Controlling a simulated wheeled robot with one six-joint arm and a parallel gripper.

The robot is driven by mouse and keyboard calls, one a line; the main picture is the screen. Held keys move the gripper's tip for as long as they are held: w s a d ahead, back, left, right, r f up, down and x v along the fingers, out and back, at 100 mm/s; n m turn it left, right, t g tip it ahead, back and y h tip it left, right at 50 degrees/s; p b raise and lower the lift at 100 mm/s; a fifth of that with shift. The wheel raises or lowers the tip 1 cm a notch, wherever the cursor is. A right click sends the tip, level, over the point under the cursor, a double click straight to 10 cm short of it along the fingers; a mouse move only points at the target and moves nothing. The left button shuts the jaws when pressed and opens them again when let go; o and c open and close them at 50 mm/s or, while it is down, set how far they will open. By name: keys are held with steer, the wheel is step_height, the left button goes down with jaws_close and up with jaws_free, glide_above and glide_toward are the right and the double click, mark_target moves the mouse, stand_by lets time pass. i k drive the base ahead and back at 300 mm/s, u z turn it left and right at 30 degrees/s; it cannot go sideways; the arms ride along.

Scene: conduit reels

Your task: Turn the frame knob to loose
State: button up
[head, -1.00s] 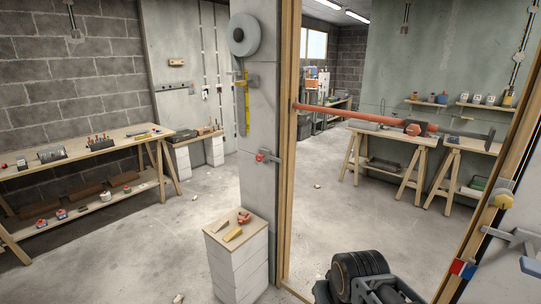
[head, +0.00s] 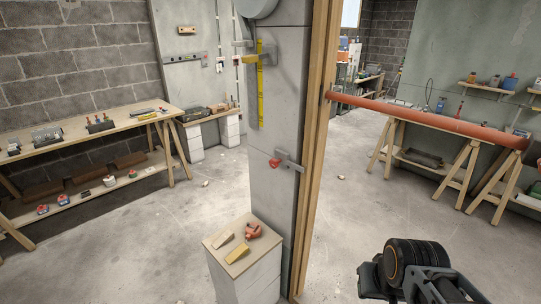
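A small red knob (head: 275,162) sits on a grey metal bracket (head: 290,162) fixed at the edge of the concrete pillar, beside the wooden door frame (head: 318,150). Its exact setting is too small to read. My gripper (head: 371,279) seems to be at the lower right, at the end of my dark arm, well away from the knob and touching nothing that I can see. Its fingers cannot be made out. An orange bar (head: 430,117) runs from the wooden frame to the right across the opening.
A block stand (head: 232,247) with wedges and a red item stands at the pillar's foot. A yellow gauge (head: 259,85) hangs on the pillar. A workbench (head: 85,132) is at the left, trestles (head: 465,160) behind the opening. The floor between them is mostly clear.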

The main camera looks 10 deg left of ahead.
mark_target(273, 163)
steer(key=u, duration=0.55)
steer(key=i, duration=0.7)
steer(key=u, duration=1.1)
steer(key=i, duration=0.3)
steer(key=u, duration=0.25)
